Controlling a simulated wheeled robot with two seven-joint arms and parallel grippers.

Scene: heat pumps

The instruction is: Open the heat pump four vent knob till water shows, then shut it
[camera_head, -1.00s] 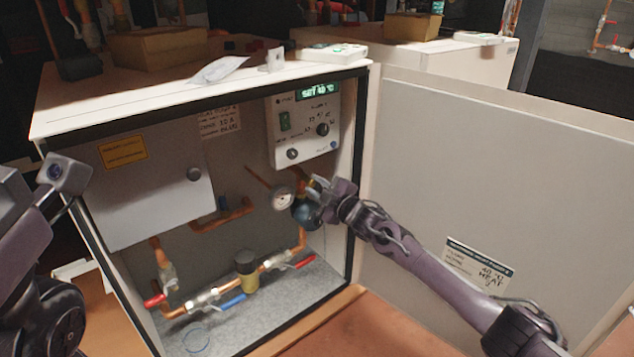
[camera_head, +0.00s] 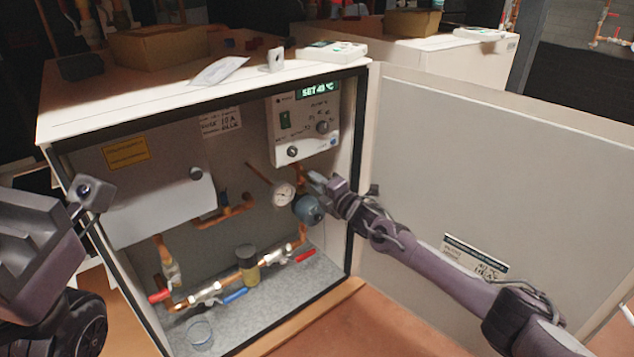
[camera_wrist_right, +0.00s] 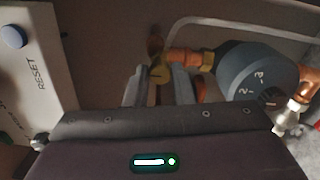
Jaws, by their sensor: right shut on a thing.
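The open heat pump cabinet (camera_head: 345,240) has a gauge (camera_head: 283,194) and a blue-grey round vessel (camera_head: 308,209) on copper pipe at its right inside. My right gripper (camera_head: 318,181) reaches in just above the vessel. In the right wrist view, its two fingers (camera_wrist_right: 160,88) are shut on a small brass piece, which looks like the vent knob (camera_wrist_right: 159,73), beside the brass fitting leading to the vessel. The fingers hide part of it. No water is visible there. My left gripper (camera_head: 85,200) is at the left edge, its fingers not clear.
The control box (camera_head: 304,125) reads a set temperature. Valves with red (camera_head: 305,257) and blue (camera_head: 235,295) handles line the cabinet's lower pipe. A clear cup (camera_head: 200,333) stands on the cabinet floor. The open door (camera_head: 480,170) fills the right side.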

